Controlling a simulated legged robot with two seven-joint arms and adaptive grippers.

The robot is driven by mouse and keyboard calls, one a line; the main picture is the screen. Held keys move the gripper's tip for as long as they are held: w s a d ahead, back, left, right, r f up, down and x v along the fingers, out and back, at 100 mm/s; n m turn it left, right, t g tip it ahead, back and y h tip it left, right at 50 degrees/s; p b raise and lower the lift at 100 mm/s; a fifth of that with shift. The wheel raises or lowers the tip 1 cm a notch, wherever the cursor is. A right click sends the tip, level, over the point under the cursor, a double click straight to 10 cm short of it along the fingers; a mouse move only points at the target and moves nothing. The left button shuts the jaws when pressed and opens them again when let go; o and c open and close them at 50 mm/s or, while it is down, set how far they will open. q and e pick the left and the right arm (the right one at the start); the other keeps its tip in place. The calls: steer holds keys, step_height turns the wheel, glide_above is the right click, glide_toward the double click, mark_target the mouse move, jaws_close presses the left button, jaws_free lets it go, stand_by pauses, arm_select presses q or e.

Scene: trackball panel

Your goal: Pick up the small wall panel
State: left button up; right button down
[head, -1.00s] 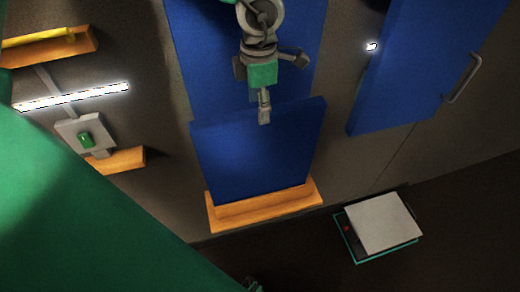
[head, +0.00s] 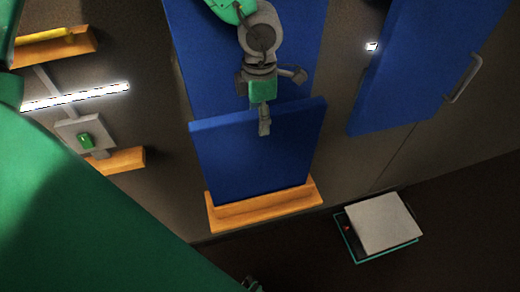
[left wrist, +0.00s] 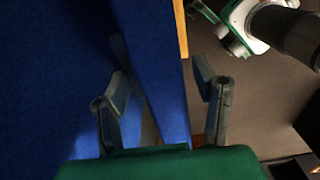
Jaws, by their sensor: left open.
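The small wall panel (head: 255,155) is a blue board standing upright in a wooden ledge (head: 265,208), in front of a larger blue panel (head: 205,60). My left gripper (head: 264,127) comes down from above at the panel's top edge. In the left wrist view its open fingers (left wrist: 163,82) lie on either side of the small panel (left wrist: 155,50), with one finger in the gap behind it. Space shows beside the right finger, and I cannot tell whether the left one touches. My right gripper is not clearly in view.
A blue door (head: 415,70) with a metal handle (head: 464,78) is at the right. A grey-topped box (head: 383,222) lies on the floor at lower right. A switch box (head: 80,135), a light strip (head: 75,96) and wooden shelves (head: 50,48) are on the left wall.

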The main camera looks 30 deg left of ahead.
arm_select(q)
steer(key=shift+d, duration=0.15)
jaws_close()
